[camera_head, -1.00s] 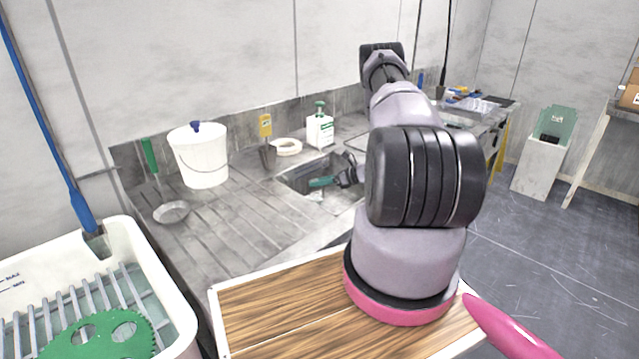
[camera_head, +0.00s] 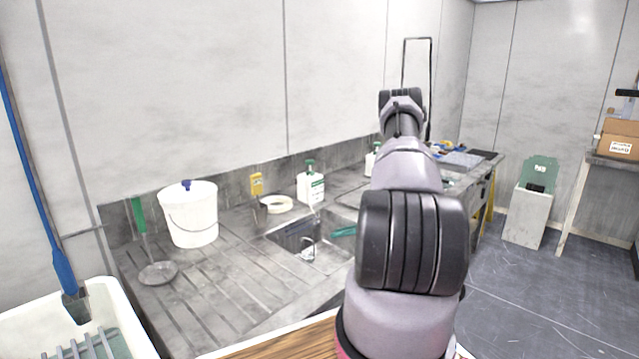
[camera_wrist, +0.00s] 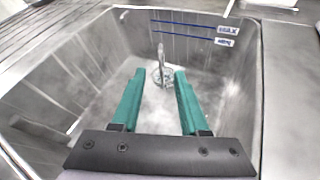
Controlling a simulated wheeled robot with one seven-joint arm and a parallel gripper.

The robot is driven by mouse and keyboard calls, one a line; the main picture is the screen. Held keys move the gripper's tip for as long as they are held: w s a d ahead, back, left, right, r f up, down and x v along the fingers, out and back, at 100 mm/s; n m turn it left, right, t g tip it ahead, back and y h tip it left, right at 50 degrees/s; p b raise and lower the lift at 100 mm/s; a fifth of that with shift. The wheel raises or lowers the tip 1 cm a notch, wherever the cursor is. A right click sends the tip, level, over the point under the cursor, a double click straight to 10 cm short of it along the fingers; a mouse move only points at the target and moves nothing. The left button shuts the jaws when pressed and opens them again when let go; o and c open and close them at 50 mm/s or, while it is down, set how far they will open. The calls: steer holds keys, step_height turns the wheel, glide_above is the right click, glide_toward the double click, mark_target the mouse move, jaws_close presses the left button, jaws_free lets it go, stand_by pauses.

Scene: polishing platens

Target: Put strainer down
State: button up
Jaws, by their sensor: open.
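My gripper (camera_head: 343,231) is over the sink; only its green fingers show in the head view, and my arm hides the rest. In the wrist view the green fingers (camera_wrist: 159,76) are open and apart. A small shiny metal piece with a thin upright handle (camera_wrist: 161,62), seemingly the strainer, stands on the sink floor just beyond the fingertips, with clear space around it. It also shows in the head view, left of the fingers (camera_head: 308,254). Another shallow round strainer (camera_head: 158,273) with a green handle leans by the wall on the drainboard.
The sink (camera_head: 284,241) has steep walls close around my gripper. A white tub (camera_head: 120,312) is at the lower left.

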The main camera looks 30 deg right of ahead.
steer(key=s+a+r+n+g, duration=0.15)
steer(key=a+r+n, duration=0.35)
steer(key=r, duration=0.5)
steer(key=s+a+r+n+g+h, duration=0.1)
steer(key=a+r+n+g, duration=0.15)
steer(key=a+r, duration=0.55)
steer(key=s+a+r+n+g, duration=0.15)
steer(key=a+r+n, duration=0.25)
steer(key=r, duration=0.8)
steer(key=s+a+r+n+t+h, duration=0.1)
steer(key=s+a+r+n+h, duration=0.1)
steer(key=s, duration=0.6)
steer(key=s+a+r+n+t+h, duration=0.1)
steer(key=s+a+r+n+h, duration=0.1)
steer(key=s+a+r+n, duration=0.2)
steer(key=s+a+r+n+t+h, duration=0.1)
steer(key=s+a+r+n+h, duration=0.2)
steer(key=s+r+n, duration=0.4)
steer(key=s+r, duration=0.4)
steer(key=s, duration=0.2)
steer(key=shift+s+a, duration=0.15)
steer(key=shift+a, duration=0.1)
steer(key=shift+t, duration=0.25)
